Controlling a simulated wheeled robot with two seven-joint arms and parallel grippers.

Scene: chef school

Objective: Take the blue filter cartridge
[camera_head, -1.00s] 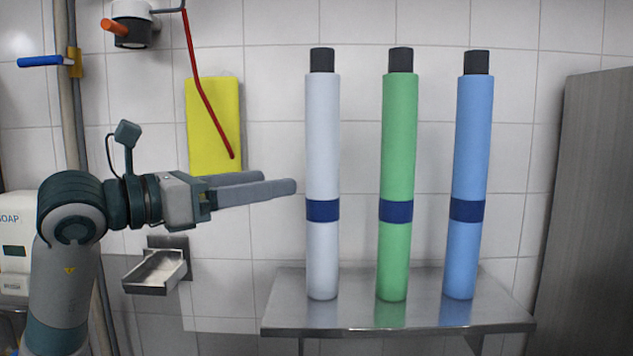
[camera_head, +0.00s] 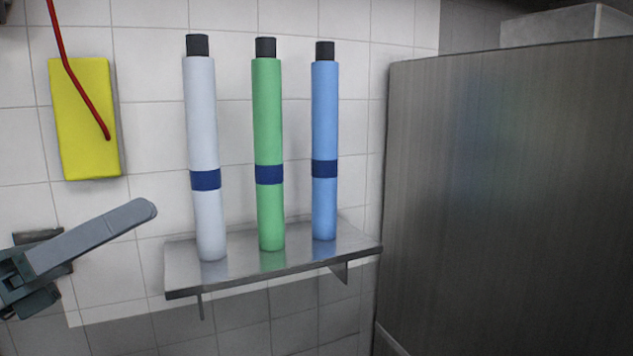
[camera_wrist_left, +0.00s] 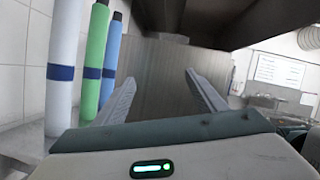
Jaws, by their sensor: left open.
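The blue filter cartridge (camera_head: 325,115), with a black cap and a dark blue band, stands upright at the right end of a metal shelf. A green cartridge (camera_head: 268,125) stands to its left and a white cartridge (camera_head: 203,125) further left. My left gripper (camera_head: 145,212) is at the lower left, apart from all the cartridges; one finger shows clearly in the head view. In the left wrist view its fingers (camera_wrist_left: 158,90) are spread and empty. There the blue cartridge (camera_wrist_left: 111,60) is left of the fingers, partly behind the green one (camera_wrist_left: 94,60). My right gripper is not in view.
The metal shelf (camera_head: 290,262) is fixed to a tiled wall. A tall metal cabinet (camera_head: 510,200) rises just right of it. A yellow cloth-like panel (camera_head: 85,130) and a red rod (camera_head: 80,85) are at the left. The space before the shelf looks clear.

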